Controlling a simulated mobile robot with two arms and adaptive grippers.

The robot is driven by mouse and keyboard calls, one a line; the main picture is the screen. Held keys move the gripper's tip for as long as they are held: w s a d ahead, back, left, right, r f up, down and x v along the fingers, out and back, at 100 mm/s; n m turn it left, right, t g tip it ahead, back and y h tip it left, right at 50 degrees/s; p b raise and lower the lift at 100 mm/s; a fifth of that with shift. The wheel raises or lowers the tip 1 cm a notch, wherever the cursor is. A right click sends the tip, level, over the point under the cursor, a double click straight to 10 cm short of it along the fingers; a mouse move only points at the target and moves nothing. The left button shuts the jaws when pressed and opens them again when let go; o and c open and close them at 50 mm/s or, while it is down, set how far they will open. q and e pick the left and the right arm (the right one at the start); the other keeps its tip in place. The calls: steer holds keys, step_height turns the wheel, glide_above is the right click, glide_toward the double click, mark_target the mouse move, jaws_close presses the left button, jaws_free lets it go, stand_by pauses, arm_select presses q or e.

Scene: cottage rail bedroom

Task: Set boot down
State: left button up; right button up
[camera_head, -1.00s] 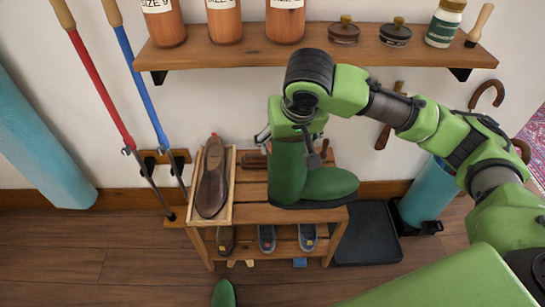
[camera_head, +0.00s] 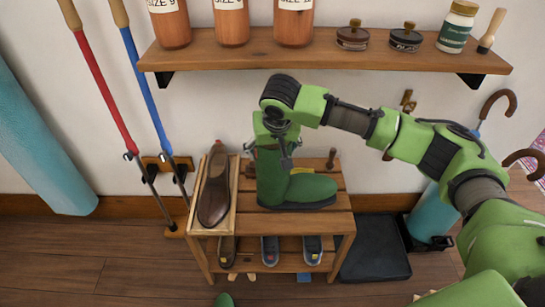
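A dark green rubber boot (camera_head: 306,188) stands upright with its toe to the right, above the right part of the wooden rack's top (camera_head: 335,206). Its black sole appears to rest on the slats, though exact contact is hard to tell. My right gripper (camera_head: 270,153) is at the top of the boot's shaft, with its fingers on either side of it, shut on the boot. The arm hides part of the shaft. The toe of another green boot (camera_head: 224,300) shows on the floor at the bottom edge. My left gripper is not in view.
A brown shoe (camera_head: 215,190) lies in a wooden tray (camera_head: 231,218) on the rack's left. Several shoes (camera_head: 270,250) sit on the lower shelf. A brush (camera_head: 331,160) stands behind the boot. A wall shelf (camera_head: 330,52) holds jars above. A black mat (camera_head: 375,250) lies right.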

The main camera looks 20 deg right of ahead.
steer(key=shift+f, duration=0.8)
steer(key=o, duration=2.2)
steer(key=shift+f, duration=0.2)
steer(key=shift+c, duration=0.2)
